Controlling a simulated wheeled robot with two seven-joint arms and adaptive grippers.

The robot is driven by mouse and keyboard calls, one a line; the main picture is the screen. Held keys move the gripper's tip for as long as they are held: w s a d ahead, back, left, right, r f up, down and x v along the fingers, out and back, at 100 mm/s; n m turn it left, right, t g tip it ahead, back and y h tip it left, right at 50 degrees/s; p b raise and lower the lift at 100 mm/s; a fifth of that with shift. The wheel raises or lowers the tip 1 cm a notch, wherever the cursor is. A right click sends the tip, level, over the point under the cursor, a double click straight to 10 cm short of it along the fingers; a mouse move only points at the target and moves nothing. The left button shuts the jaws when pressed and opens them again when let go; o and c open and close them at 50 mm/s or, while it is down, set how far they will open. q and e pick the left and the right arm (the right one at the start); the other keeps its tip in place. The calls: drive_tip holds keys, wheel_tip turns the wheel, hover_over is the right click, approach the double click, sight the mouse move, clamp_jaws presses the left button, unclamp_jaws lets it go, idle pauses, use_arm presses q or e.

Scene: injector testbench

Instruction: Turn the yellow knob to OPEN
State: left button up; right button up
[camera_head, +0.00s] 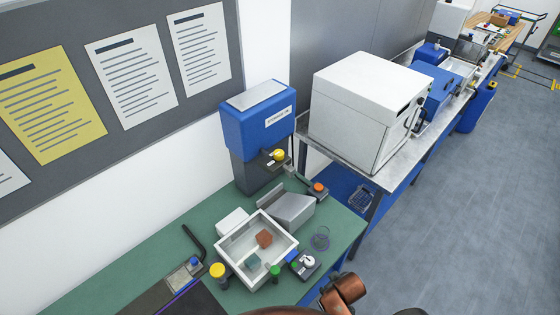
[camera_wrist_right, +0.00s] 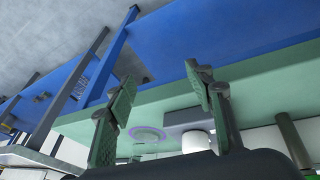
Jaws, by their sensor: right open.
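A small round yellow knob (camera_head: 278,155) sits low on the front of the tall blue and dark grey unit (camera_head: 257,116) in the head view. A dark bracket holds it, and its setting is too small to read. The yellow knob cannot be made out in that view. Only copper-coloured links of my arm show at the bottom of the head view. My left gripper is not in view.
On the green bench (camera_head: 120,262) are a white tray (camera_head: 272,273) with blocks, a grey sloped box (camera_head: 293,209), an orange button box (camera_head: 318,190), a clear glass (camera_head: 320,239) and a white-knobbed box (camera_head: 306,263). A white oven (camera_head: 355,100) stands on the right.

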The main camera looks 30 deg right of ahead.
drive_tip(key=w+d+r+n+t+h+p, duration=0.15)
drive_tip(key=w+d+r+n+t, duration=0.3)
drive_tip(key=w+r, duration=0.55)
drive_tip(key=w+d+r+n+t+h+p, duration=0.1)
drive_tip(key=w+d+r+n+t+h, duration=0.25)
drive_tip(key=w+r+n, duration=0.55)
drive_tip(key=n+t+y, duration=0.6)
drive_tip(key=n+y, duration=0.1)
drive_tip(key=n, duration=1.3)
approach(281, 158)
drive_tip(key=w, duration=0.2)
drive_tip(key=w+d, duration=0.1)
drive_tip(key=shift+w+d, duration=0.2)
drive_tip(key=shift+w, duration=0.2)
drive_tip(key=shift+w+a+n+y, duration=0.4)
drive_tip(key=shift+a+n, duration=0.05)
drive_tip(key=shift+n, duration=0.5)
drive_tip(key=w, duration=0.7)
drive_tip(key=shift+w+a+b, duration=0.25)
drive_tip(key=shift+a+b, duration=0.05)
drive_tip(key=shift+b, duration=0.05)
drive_tip(key=shift+c, duration=0.4)
drive_tip(key=c, duration=1.1)
